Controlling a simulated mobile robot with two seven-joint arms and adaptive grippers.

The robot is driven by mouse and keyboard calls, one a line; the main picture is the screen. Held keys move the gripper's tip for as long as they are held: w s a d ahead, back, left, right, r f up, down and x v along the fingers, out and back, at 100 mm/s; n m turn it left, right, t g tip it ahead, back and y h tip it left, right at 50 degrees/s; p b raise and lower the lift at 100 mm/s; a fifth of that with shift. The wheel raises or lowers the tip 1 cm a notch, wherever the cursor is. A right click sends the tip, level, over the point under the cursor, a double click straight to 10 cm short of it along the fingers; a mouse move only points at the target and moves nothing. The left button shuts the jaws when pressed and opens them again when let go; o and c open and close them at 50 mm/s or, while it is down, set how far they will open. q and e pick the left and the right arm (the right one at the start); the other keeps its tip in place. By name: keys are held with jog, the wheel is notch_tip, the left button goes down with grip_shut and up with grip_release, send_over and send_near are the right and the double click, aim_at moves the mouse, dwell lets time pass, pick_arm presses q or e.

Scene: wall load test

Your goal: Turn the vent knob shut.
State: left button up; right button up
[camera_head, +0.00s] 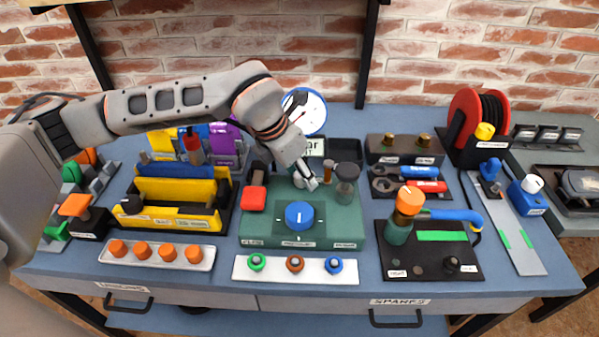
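A green test block (260,226) stands in the middle of the bench. It carries a round blue knob (299,215) with a white mark on its front part, a red block-shaped part (254,199) at left, and a dark, grey-topped knob (347,172) at back right. I cannot read which of these is labelled the vent. My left arm comes in from the left over the bench. My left gripper (308,182) points down above the back of the block, behind the blue knob and left of the dark knob, apparently touching neither. Its finger gap is too small to make out. My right gripper is out of view.
A round dial gauge (306,113) stands behind the block, partly hidden by my arm. A yellow tray (165,218) lies at left. A black board (430,263) with an orange-topped part (409,201) is at right. A white strip (296,270) with fittings lies in front.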

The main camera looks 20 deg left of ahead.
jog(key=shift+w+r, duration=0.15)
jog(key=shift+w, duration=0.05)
pick_arm(q)
jog(key=c, duration=1.1)
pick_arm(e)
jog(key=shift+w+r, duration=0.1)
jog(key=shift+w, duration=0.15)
